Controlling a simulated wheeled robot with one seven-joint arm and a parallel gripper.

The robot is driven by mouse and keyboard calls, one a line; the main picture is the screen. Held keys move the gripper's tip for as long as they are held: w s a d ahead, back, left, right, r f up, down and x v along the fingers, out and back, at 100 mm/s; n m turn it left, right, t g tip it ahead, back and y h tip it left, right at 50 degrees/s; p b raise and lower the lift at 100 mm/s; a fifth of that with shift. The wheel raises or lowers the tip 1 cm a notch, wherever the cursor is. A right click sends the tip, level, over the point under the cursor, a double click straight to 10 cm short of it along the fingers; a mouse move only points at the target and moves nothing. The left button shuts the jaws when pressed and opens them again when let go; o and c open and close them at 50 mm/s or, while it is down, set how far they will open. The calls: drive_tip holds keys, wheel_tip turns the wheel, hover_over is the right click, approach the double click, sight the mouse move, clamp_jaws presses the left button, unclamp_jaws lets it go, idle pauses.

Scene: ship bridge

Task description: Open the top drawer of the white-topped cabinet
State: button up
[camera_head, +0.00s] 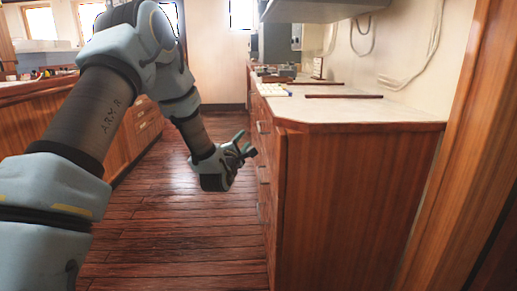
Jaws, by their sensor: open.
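The white-topped cabinet (350,205) stands on the right, a wooden body under a pale top. Its drawer fronts face left and show at a steep angle, with small handles on them. The top drawer's handle (261,127) is near the upper edge of that face. The drawers look shut. My gripper (248,144) is in front of the drawer face, a little to its left and near the height of the top drawer. Its fingers are open and point toward the cabinet. Nothing shows between them. I cannot tell the exact gap to the handle.
The wooden floor (170,235) between the two rows of cabinets is clear. Another wooden counter (45,110) with drawers runs along the left. Small items and flat rods (343,96) lie on the white top. A wooden door frame (455,150) rises at the right.

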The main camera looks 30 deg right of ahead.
sight(259, 126)
drive_tip(key=shift+n+t+h, duration=0.4)
drive_tip(key=shift+n+h, duration=0.2)
drive_tip(key=shift+n, duration=0.3)
drive_tip(key=x, duration=0.3)
drive_tip(key=s+d+x, duration=0.1)
drive_tip(key=x, duration=0.3)
drive_tip(key=d+f+x, duration=0.1)
drive_tip(key=x, duration=0.3)
drive_tip(key=shift+s, duration=0.15)
clamp_jaws()
idle(0.4)
